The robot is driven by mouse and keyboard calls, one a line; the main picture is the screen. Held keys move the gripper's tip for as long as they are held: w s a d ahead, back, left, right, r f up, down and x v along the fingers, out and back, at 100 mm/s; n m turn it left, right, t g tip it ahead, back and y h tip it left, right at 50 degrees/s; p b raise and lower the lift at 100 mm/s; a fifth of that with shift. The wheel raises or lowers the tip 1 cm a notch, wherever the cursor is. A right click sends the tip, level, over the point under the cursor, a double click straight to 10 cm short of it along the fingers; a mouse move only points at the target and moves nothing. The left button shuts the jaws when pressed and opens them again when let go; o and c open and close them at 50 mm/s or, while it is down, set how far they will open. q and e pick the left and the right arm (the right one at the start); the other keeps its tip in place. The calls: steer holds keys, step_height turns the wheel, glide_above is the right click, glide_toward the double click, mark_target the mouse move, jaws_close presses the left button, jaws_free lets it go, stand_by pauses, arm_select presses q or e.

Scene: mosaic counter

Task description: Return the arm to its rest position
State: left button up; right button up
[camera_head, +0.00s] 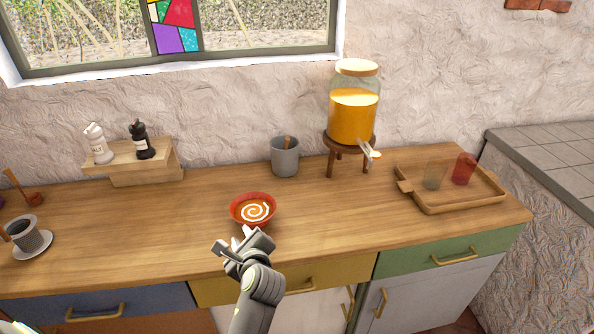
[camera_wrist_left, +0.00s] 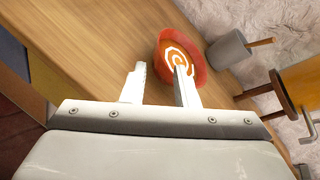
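My left gripper (camera_head: 235,241) is over the front part of the wooden counter (camera_head: 130,240), in front of the red bowl (camera_head: 236,214). In the left wrist view its two fingers (camera_wrist_left: 160,70) stand apart with nothing gripped between them. The red bowl (camera_wrist_left: 198,62), with orange soup and a white swirl, stands upright beyond the fingertips, and one finger overlaps it in that view. I cannot tell the exact gap between finger and bowl. My right gripper is not in view.
A grey cup (camera_head: 285,160) and an orange drink dispenser (camera_head: 353,115) on a stand are behind the bowl. A wooden tray (camera_head: 450,204) with two glasses is at right. A shelf (camera_head: 140,172) with two grinders and a cup on a saucer (camera_head: 38,246) are at left.

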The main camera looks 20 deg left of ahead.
arm_select(q)
steer(key=s+d+f+n+g+h, duration=0.1)
steer(key=s+f+n+g+h, duration=0.25)
steer(key=s+n, duration=0.8)
steer(key=s+f+n+g+h, duration=0.35)
steer(key=s+n, duration=0.55)
steer(key=s, duration=0.6)
step_height(320, 180, down, 26)
steer(key=a+h, duration=0.1)
steer(key=s+d+f+g, duration=0.1)
steer(key=s+f, duration=1.4)
steer(key=shift+s+f+g+h, duration=0.15)
steer(key=shift+s+g+h, duration=0.2)
steer(key=shift+g+h, duration=0.05)
